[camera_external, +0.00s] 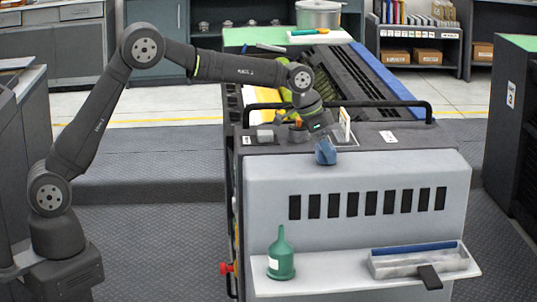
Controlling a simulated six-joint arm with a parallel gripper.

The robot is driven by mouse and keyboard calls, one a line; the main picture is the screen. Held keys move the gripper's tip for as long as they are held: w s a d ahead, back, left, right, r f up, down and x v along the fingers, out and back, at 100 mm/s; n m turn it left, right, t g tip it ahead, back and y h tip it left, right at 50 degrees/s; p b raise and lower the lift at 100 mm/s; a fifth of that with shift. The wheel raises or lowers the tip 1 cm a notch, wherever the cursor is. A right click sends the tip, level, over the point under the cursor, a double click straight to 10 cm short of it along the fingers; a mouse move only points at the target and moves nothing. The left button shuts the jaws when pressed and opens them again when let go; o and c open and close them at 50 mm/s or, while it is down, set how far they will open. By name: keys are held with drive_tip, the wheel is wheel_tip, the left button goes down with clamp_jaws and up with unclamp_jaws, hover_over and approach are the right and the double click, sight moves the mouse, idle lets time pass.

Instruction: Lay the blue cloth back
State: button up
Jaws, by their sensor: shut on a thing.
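The blue cloth (325,153) is a small bunched piece at the front top edge of the grey machine. My gripper (320,136) is directly above it, pointing down, and is shut on its upper part. The cloth hangs below the fingers in front of the pale front panel. I cannot tell whether its lower end touches the panel. The fingertips are small and partly hidden at this distance.
A black rail (385,104) runs along the machine's top beside my gripper. A white upright piece (345,124) stands close by on the right. The front shelf (335,284) holds a green bottle (281,258) and a grey tray (415,262).

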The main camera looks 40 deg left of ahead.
drive_tip(key=shift+f, duration=0.15)
drive_tip(key=o, duration=1.1)
drive_tip(key=v, duration=1.2)
drive_tip(key=shift+r, duration=0.2)
